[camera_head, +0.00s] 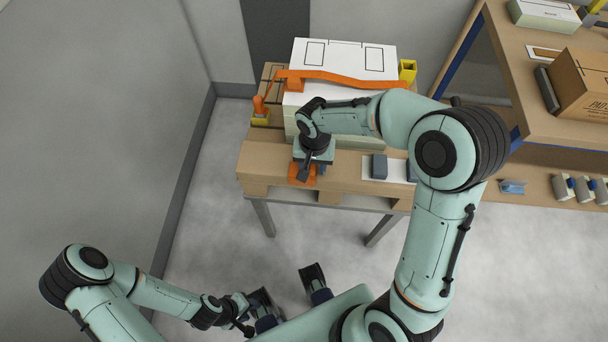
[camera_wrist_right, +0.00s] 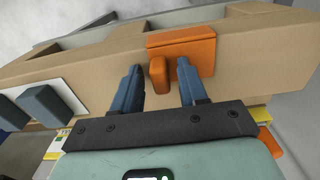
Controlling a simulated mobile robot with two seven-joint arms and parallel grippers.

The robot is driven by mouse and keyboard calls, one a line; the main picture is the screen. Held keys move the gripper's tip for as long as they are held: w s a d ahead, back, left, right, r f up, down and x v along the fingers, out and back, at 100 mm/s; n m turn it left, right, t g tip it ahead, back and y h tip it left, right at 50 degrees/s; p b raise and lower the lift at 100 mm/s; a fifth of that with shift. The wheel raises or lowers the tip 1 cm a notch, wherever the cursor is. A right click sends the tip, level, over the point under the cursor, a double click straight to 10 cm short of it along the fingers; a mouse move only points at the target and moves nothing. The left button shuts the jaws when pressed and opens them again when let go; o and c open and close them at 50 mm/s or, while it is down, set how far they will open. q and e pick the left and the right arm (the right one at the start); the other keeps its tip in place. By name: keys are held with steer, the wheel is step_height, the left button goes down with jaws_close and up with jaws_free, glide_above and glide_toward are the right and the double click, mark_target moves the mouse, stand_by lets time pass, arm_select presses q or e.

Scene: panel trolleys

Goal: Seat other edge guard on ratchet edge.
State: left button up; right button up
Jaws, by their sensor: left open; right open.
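An orange piece with a flat plate and an upright knob (camera_wrist_right: 158,76) lies on the front edge of the pallet (camera_head: 345,182); I take it for the edge guard. My right gripper (camera_wrist_right: 160,66) is open, with the knob between its parted fingers in the right wrist view. In the head view my right gripper (camera_head: 304,172) mostly hides the orange piece. An orange strap (camera_head: 345,80) crosses the white-topped panel stack (camera_head: 345,52), running to a yellow-and-orange fitting (camera_head: 260,112) at the left. I cannot tell which part is the ratchet. My left gripper (camera_head: 262,308) is open and low, away from the pallet.
A yellow bracket (camera_head: 407,69) stands at the stack's right side. Blue-grey blocks on a white sheet (camera_head: 395,174) sit right of my right gripper; one shows in the wrist view (camera_wrist_right: 45,104). A bench with a cardboard box (camera_head: 580,82) is at the right.

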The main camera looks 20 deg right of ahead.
jaws_close()
arm_select(q)
steer(key=shift+r, duration=0.2)
arm_select(e)
steer(key=shift+r, duration=0.25)
arm_select(q)
steer(key=shift+w+r+p, duration=0.2)
steer(key=shift+r+p, duration=0.4)
steer(key=shift+p, duration=0.15)
arm_select(e)
steer(key=shift+r, duration=0.8)
steer(key=shift+c, duration=2.1)
jaws_free()
jaws_close()
steer(key=shift+r+p, duration=1.35)
steer(key=shift+r, duration=0.7)
arm_select(q)
steer(key=r, duration=0.1)
steer(key=w+r, duration=0.1)
steer(key=shift+r, duration=0.4)
